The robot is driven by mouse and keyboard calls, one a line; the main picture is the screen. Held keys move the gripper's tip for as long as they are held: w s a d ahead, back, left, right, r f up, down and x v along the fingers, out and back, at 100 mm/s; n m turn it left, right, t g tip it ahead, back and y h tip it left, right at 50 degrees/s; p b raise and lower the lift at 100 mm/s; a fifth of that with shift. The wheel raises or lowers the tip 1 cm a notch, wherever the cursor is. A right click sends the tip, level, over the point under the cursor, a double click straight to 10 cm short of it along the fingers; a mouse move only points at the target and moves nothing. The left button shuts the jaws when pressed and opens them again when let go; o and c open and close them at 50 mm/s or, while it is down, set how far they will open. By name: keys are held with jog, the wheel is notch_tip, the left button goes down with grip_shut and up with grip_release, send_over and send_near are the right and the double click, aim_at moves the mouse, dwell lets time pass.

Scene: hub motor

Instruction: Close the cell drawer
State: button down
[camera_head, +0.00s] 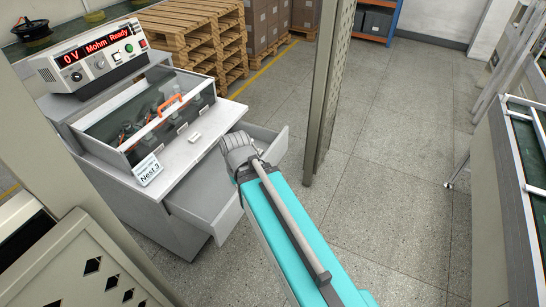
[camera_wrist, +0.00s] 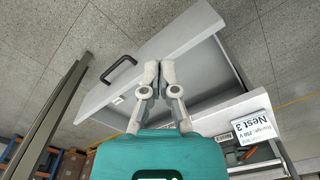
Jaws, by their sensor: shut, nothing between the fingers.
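The grey cell drawer (camera_head: 205,192) stands pulled out from the white Nest 3 bench (camera_head: 190,150) in the head view; my arm hides the middle of it. In the wrist view the drawer front (camera_wrist: 192,32) runs diagonally, with a dark bar handle (camera_wrist: 119,68) on its outer face. The open inside (camera_wrist: 205,75) lies to the right of the front and looks empty where it shows. My gripper (camera_wrist: 160,68) is shut and empty, its fingertips over the drawer front, to the right of the handle. I cannot tell whether they touch it.
A glass-lidded test box (camera_head: 150,115) with an orange handle and a Mohm meter (camera_head: 90,60) stand on the bench. A grey post (camera_head: 328,85) rises to the right of the drawer. Pallets (camera_head: 195,40) are behind. The floor (camera_head: 395,170) to the right is clear.

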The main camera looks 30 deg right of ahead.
jog(key=shift+f+b, duration=0.7)
jog(key=m+t+y+b, duration=1.05)
jog(key=t+b, duration=0.35)
jog(key=b, duration=2.4)
send_near(270, 155)
jog(key=s+d+f, duration=0.1)
jog(key=s+d, duration=0.3)
jog(key=s, duration=0.1)
jog(key=shift+w+d, duration=0.1)
jog(key=shift+w, duration=0.05)
jog(key=shift+w, duration=0.1)
jog(key=x, duration=1.4)
jog(key=shift+r, duration=0.3)
